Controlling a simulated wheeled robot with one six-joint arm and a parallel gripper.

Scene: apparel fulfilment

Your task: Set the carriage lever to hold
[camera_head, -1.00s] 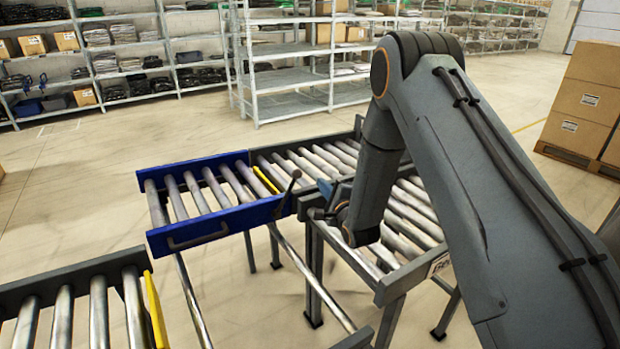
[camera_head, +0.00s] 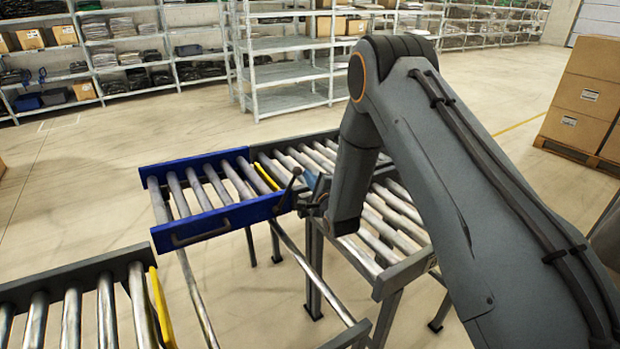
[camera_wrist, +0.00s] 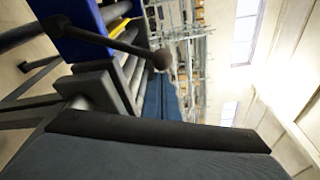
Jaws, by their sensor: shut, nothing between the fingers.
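The blue roller carriage (camera_head: 216,222) sits between conveyor sections, its far right end against the grey roller conveyor (camera_head: 385,285). The carriage lever (camera_head: 289,188), a dark rod with a round knob, stands at the carriage's right front corner, tilted up and to the right. In the wrist view the lever (camera_wrist: 105,40) crosses the upper left, with its knob near the middle. My gripper (camera_head: 308,202) is shut and empty, just right of the lever and close to it. I cannot tell whether they touch. The fingertips are small and partly hidden in the head view.
Another roller conveyor (camera_head: 70,285) with a yellow end stop (camera_head: 161,308) stands at the lower left, with a gap before the carriage. Rails (camera_head: 197,300) run below the carriage. Stacked cartons (camera_head: 588,98) stand at the right and shelves (camera_head: 290,65) behind. The floor at left is clear.

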